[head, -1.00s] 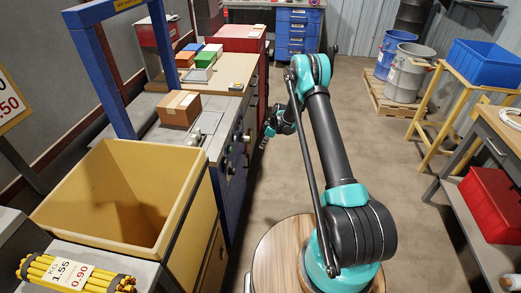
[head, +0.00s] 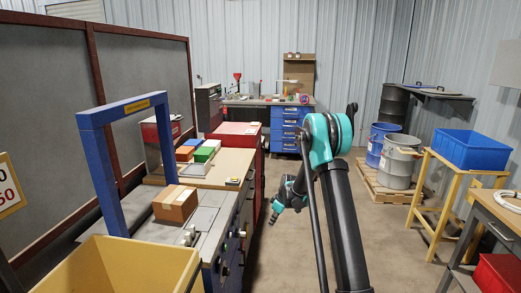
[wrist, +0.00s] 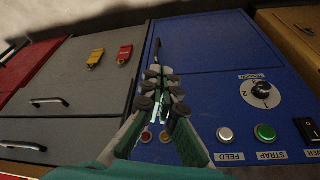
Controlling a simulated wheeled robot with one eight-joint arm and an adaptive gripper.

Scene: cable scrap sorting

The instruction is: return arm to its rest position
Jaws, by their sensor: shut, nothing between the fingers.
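My gripper (head: 275,216) hangs at the end of my folded arm, over the open floor just right of the bench in the head view. In the wrist view my gripper (wrist: 158,82) has its fingers together and empty. Behind the fingers is a blue panel (wrist: 198,65) with a dial (wrist: 261,92), a white button and a green button. The fingers look apart from the panel, though the gap is hard to judge.
A yellow bin (head: 125,268) stands at the lower left. A cardboard box (head: 175,204) sits on the bench. A yellow stand (head: 438,211) bears a blue crate (head: 467,148) at right. Drums (head: 397,165) stand on a pallet. The floor between is clear.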

